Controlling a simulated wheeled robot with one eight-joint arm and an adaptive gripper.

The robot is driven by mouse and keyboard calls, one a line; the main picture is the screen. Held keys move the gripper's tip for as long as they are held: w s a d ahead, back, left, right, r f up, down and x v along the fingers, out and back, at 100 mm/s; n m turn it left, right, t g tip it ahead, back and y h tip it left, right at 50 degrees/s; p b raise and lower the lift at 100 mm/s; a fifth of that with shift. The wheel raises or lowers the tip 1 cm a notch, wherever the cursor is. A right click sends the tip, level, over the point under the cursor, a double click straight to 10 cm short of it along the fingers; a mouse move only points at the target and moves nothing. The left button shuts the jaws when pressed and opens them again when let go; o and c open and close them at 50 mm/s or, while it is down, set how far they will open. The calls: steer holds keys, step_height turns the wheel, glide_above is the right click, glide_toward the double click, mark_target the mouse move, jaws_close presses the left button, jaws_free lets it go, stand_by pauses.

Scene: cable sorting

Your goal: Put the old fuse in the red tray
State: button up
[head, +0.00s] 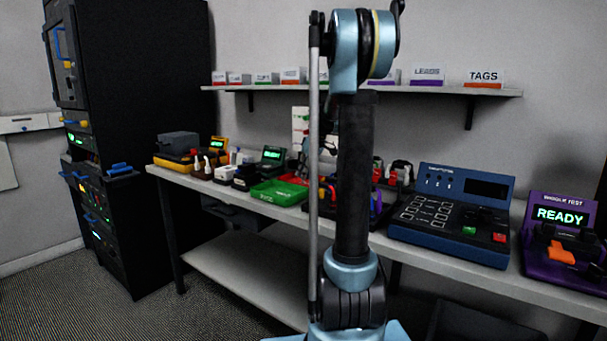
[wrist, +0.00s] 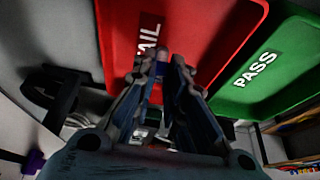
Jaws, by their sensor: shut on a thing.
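The red tray (wrist: 205,35), with a FAIL label, fills the upper middle of the wrist view. In the head view a small part of the red tray (head: 293,179) shows behind the green one. My gripper (wrist: 169,62) has its fingertips close together over the red tray. It is shut on a small thin thing, taken to be the old fuse, mostly hidden between the fingertips. Its height above the tray floor cannot be told. In the head view my own arm hides the gripper.
A green PASS tray (wrist: 280,65) lies right beside the red tray; it also shows in the head view (head: 278,193). A blue tester (head: 450,215) and a purple READY unit (head: 560,232) stand on the bench to the right. A labelled shelf (head: 440,92) runs above.

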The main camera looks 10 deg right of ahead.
steer(key=shift+f, duration=0.15)
stand_by(0.5)
steer(key=o, duration=0.8)
steer(key=o, duration=0.6)
steer(key=shift+r, duration=4.05)
